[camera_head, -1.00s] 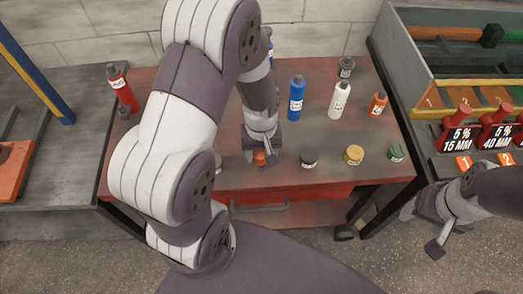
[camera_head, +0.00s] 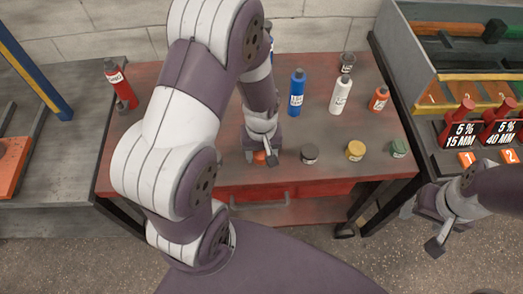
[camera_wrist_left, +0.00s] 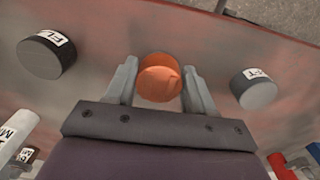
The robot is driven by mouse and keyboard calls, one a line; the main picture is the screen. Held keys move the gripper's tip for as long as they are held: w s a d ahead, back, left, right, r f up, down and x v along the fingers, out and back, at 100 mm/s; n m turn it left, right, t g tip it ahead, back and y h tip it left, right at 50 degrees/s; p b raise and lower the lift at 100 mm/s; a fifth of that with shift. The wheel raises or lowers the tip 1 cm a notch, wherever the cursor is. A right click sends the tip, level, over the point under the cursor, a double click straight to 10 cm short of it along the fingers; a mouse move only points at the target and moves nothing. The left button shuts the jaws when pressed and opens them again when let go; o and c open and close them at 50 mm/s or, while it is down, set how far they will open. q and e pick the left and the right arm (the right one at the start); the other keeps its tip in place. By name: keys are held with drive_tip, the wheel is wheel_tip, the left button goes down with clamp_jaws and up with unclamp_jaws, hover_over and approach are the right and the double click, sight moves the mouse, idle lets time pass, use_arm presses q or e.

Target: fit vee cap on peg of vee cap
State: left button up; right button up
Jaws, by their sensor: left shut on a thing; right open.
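An orange cap (camera_wrist_left: 160,78) sits between the two fingers of my left gripper (camera_wrist_left: 158,88) in the left wrist view. The gripper is shut on it, low over the red table. A small part of this orange cap (camera_head: 259,157) shows below the gripper (camera_head: 263,154) in the head view. I see no label on it, so I cannot tell whether it is the vee cap. Whether it touches the table is unclear. No peg can be made out. My right gripper (camera_head: 423,229) is open and empty, off the table's right front corner.
A black cap (camera_head: 310,154), yellow cap (camera_head: 355,150) and green cap (camera_head: 399,148) stand right of my left gripper. Behind them are a blue bottle (camera_head: 297,95), white bottle (camera_head: 340,97) and orange bottle (camera_head: 379,99). A grey cap (camera_wrist_left: 254,90) stands beside the gripper.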

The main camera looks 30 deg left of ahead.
sight(261, 154)
use_arm(q)
drive_tip(key=shift+f+b, duration=0.3)
drive_tip(key=shift+f, duration=0.25)
drive_tip(key=o, duration=1.2)
wheel_tip(261, 154, up, 13)
drive_tip(key=p, duration=0.2)
drive_tip(key=shift+f, duration=0.2)
